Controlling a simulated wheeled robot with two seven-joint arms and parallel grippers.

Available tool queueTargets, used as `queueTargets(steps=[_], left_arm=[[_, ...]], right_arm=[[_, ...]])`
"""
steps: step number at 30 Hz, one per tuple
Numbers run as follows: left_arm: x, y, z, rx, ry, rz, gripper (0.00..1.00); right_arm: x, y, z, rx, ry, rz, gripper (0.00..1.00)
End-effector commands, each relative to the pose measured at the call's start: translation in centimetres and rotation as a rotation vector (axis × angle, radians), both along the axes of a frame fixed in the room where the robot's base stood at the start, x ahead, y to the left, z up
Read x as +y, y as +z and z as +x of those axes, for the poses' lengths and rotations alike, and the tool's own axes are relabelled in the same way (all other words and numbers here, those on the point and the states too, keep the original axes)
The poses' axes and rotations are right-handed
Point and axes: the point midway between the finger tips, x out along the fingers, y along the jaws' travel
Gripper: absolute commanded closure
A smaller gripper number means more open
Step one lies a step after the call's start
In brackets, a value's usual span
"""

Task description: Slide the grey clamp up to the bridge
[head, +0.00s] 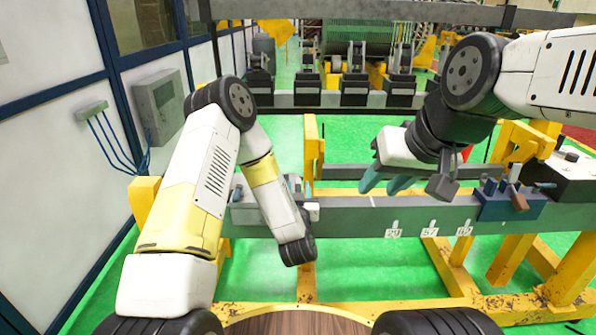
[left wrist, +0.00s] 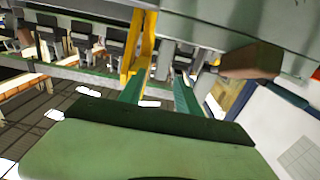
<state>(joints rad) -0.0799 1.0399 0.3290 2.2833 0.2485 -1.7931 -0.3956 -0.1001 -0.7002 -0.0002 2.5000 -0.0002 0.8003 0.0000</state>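The grey clamp (head: 246,210) sits on the long grey beam (head: 350,215) at left in the head view, partly hidden by my left forearm. A brown handle (left wrist: 250,61) beside grey metal shows in the left wrist view; it looks like part of the clamp. My left gripper (head: 296,186) is mostly hidden behind my own arm near the clamp. Its two teal fingers stand apart in the left wrist view (left wrist: 162,78), with no clear grip on anything. My right gripper (head: 385,183) is open and empty above the beam's middle. I cannot tell for certain which part is the bridge.
A yellow upright (head: 312,150) stands by the beam, close right of my left gripper. A blue clamp-like block (head: 510,203) with a brown handle sits on the beam at right. White marked tags (head: 429,230) are on its front. A white wall panel (head: 50,150) bounds the left.

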Motion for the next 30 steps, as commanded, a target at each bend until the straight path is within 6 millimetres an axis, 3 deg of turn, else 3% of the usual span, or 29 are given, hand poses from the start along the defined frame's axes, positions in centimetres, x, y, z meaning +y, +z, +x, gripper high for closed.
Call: queueTargets(steps=[12, 24, 30], left_arm=[[0.0, 0.1, 6.2, -0.002, 0.001, -0.001, 0.6], [0.0, 0.1, 7.2, 0.0, -0.001, -0.001, 0.6], [0.0, 0.1, 7.1, 0.0, -0.001, 0.0, 0.99]], right_arm=[[0.0, 0.0, 0.0, 0.0, 0.0, 0.0, 0.62], [0.0, 0.0, 0.0, 0.0, 0.0, 0.0, 0.62], [0.0, 0.0, 0.0, 0.0, 0.0, 0.0, 0.62]])
